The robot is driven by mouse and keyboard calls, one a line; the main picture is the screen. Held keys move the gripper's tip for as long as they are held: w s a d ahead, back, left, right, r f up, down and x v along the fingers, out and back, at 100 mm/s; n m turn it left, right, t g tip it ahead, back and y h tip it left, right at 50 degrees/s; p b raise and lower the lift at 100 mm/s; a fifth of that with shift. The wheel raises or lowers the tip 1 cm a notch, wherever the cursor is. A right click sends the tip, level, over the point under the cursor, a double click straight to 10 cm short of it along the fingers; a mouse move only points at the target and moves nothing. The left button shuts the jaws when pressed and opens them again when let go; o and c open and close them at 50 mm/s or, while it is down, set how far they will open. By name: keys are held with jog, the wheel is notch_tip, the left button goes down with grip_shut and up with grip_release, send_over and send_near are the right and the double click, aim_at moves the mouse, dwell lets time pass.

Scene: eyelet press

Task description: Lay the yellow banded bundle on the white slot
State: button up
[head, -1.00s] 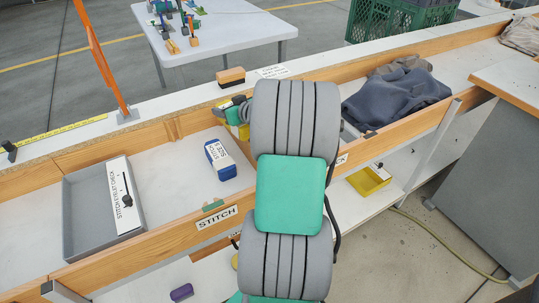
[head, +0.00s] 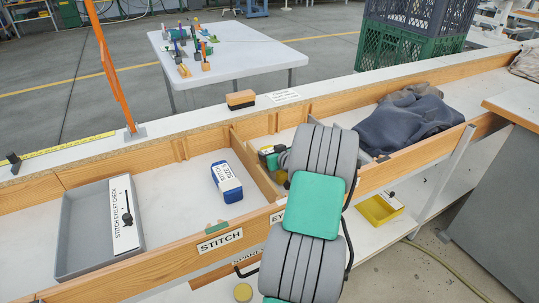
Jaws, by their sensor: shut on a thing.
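My gripper (head: 268,155) is mostly hidden behind my own grey and green arm. Only a grey and green part of it shows, over the compartment right of the wooden divider. A small patch of yellow (head: 282,178) shows beside it, which fits the yellow banded bundle held in the shut jaws; its bands and ends are hidden. A white strip (head: 121,205) lettered "STITCH EYELET CHECK" lies in the grey tray at the left, with a small black object on it. I cannot tell whether this strip is the white slot; no other slot shows clearly.
The grey tray (head: 72,235) and a blue and white box (head: 227,182) sit in the left compartment, with bare floor between them. Dark cloth (head: 405,120) fills the right compartment. An orange post (head: 110,70) and a wooden block (head: 241,99) stand along the back ledge.

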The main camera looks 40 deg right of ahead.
jog(key=shift+f, duration=0.25)
jog(key=o, duration=1.7)
jog(key=shift+r, duration=0.25)
jog(key=v, duration=0.7)
jog(key=shift+s, duration=0.25)
